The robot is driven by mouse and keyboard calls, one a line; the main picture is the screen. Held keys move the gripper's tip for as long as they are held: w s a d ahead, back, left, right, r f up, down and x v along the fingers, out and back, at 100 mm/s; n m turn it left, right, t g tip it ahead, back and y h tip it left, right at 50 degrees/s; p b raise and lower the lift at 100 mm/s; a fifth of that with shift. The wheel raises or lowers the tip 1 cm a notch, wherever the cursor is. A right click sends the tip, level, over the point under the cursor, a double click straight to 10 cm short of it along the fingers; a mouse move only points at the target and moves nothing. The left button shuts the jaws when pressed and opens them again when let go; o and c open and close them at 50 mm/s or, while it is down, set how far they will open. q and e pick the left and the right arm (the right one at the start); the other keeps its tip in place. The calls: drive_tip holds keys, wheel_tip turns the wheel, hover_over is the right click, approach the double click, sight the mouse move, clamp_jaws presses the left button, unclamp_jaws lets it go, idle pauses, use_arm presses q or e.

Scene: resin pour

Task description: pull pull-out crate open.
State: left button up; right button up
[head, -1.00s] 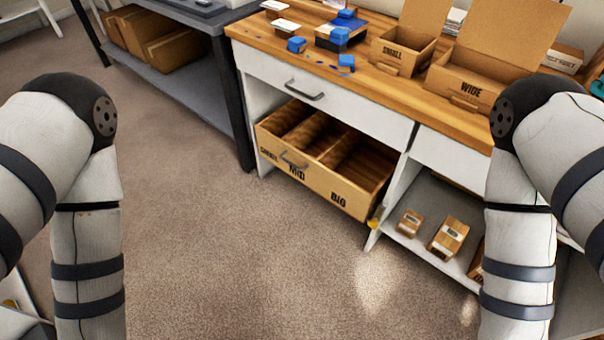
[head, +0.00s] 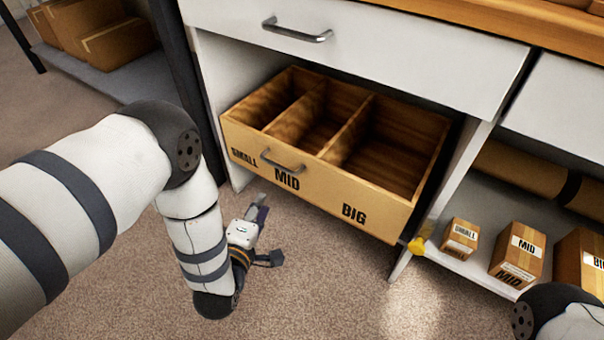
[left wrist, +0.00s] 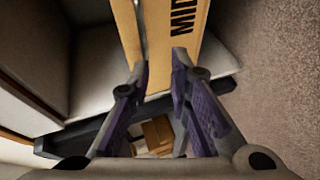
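The pull-out crate (head: 325,190) is a wooden box with three empty compartments, its front marked SMALL, MID and BIG. It sits in the bay under the white drawer, and its open top shows. A grey bar handle (head: 283,164) is on its front above MID. My left gripper (head: 262,203) is low in front of the crate, below and left of the handle. In the left wrist view my left gripper (left wrist: 160,64) has its fingers apart with nothing held, and the crate front (left wrist: 160,40) shows just beyond the fingertips. My right gripper is out of view.
The white drawer (head: 380,45) with its own handle (head: 297,31) is above the crate. Small labelled boxes, including a MID box (head: 518,254), stand on the lower shelf at right. A dark table leg (head: 186,90) is at left. Carpet (head: 330,280) in front is clear.

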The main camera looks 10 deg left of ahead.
sight(277, 164)
use_arm(q)
drive_tip(key=shift+n+t, duration=0.4)
drive_tip(key=shift+t, duration=0.1)
drive_tip(key=w+b, duration=0.1)
drive_tip(key=w, duration=0.3)
drive_tip(key=w+f+b, duration=0.1)
drive_tip(key=w+b, duration=0.1)
drive_tip(key=w, duration=0.3)
drive_tip(key=w+b, duration=0.2)
drive_tip(key=w, duration=0.3)
drive_tip(key=shift+f, duration=0.25)
drive_tip(key=shift+r, duration=0.15)
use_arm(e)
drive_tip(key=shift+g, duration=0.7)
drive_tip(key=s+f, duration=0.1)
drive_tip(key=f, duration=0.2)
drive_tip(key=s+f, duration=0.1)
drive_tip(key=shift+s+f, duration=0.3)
use_arm(q)
clamp_jaws()
